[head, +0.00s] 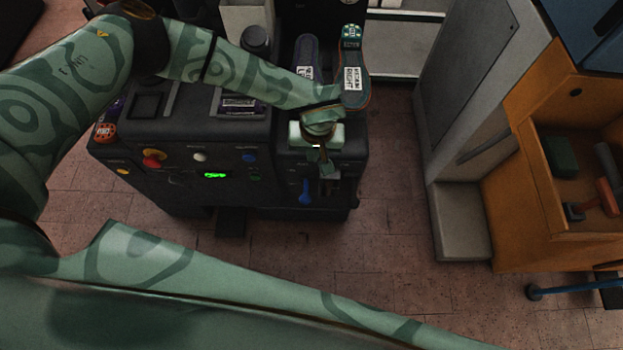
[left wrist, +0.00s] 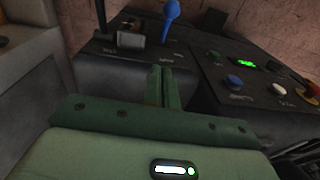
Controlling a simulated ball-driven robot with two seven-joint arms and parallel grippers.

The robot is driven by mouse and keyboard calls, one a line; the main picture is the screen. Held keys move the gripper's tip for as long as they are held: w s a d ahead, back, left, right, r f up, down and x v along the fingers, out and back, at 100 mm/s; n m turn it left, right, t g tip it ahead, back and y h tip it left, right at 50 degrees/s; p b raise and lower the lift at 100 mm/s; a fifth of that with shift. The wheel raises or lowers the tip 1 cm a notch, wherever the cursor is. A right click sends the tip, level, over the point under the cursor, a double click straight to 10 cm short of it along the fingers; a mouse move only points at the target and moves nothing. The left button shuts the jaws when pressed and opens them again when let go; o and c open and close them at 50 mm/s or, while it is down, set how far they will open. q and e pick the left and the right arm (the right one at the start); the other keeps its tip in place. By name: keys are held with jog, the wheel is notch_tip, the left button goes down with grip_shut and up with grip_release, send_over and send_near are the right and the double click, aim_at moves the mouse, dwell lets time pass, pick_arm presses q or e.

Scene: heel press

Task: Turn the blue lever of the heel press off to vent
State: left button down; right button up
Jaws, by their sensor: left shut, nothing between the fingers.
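The heel press (head: 200,185) is a dark machine with a front panel of buttons and a green display. Its blue lever (head: 305,192) is low on the right of the front panel, with the blue knob hanging down in the head view. In the left wrist view the blue lever (left wrist: 171,12) shows beyond the fingertips, apart from them. My left gripper (head: 325,172) is shut and empty, in front of the panel just right of the lever. Its closed fingers also show in the left wrist view (left wrist: 162,85). My right gripper is not in view.
A red knob (head: 153,158), a white button (head: 200,156) and a blue button (head: 249,157) sit left of the lever. Shoe forms (head: 352,65) stand on the press top. An orange cabinet (head: 510,215) with tools stands at right. The floor in front is clear.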

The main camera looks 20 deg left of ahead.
pick_arm(q)
jog(key=shift+f, duration=0.1)
jog(key=b, duration=0.6)
send_over(307, 188)
notch_tip(307, 188, down, 12)
jog(key=shift+d+f, duration=0.15)
jog(key=shift+f, duration=0.4)
jog(key=shift+s, duration=0.1)
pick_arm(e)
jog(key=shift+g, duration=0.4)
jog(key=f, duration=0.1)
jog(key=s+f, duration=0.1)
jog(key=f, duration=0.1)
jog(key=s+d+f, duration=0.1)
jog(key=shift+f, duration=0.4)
pick_arm(q)
jog(key=shift+f, duration=0.1)
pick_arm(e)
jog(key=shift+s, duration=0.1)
